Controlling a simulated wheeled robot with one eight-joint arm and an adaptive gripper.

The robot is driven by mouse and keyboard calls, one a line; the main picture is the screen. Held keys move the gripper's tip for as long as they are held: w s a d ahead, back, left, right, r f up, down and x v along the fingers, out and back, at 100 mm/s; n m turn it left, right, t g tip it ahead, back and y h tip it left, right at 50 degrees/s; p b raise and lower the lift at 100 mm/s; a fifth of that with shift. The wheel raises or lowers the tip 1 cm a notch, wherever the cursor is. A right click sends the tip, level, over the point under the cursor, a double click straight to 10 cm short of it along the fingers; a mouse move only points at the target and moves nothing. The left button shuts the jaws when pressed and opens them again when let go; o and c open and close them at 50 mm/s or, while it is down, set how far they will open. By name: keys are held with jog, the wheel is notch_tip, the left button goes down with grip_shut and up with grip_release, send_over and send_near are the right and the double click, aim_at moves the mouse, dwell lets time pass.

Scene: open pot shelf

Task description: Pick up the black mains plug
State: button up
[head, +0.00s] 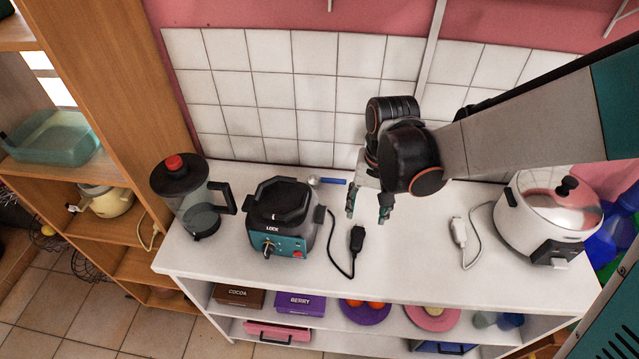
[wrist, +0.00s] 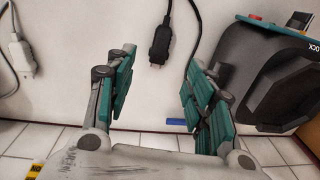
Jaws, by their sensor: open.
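The black mains plug (head: 357,238) lies on the white counter (head: 400,265), its black cord running to the blender base (head: 282,217) on its left. In the wrist view the plug (wrist: 159,46) shows near the top, ahead of and between my fingers. My gripper (head: 370,208) is open and empty. It hangs above the counter, just behind the plug and to its right in the head view. In the wrist view my gripper's teal-padded fingers (wrist: 158,92) stand well apart, and the plug touches neither of them.
A white plug (head: 459,231) with a white cord lies to the right, leading to a rice cooker (head: 548,215). A blender jug (head: 190,195) stands at the left. A blue-handled utensil (head: 328,181) lies behind the blender base. The tiled wall (head: 270,100) rises behind the counter.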

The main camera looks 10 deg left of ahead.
jog(key=f, duration=0.1)
jog(key=b, duration=0.6)
send_over(357, 243)
jog(key=f, duration=0.7)
jog(key=shift+w+f, duration=0.4)
jog(key=f+b, duration=0.2)
jog(key=f, duration=0.1)
jog(key=f+b, duration=0.1)
jog(key=f, duration=0.1)
jog(key=shift+s+f+b, duration=0.1)
jog(key=shift+s+b, duration=0.25)
grip_shut()
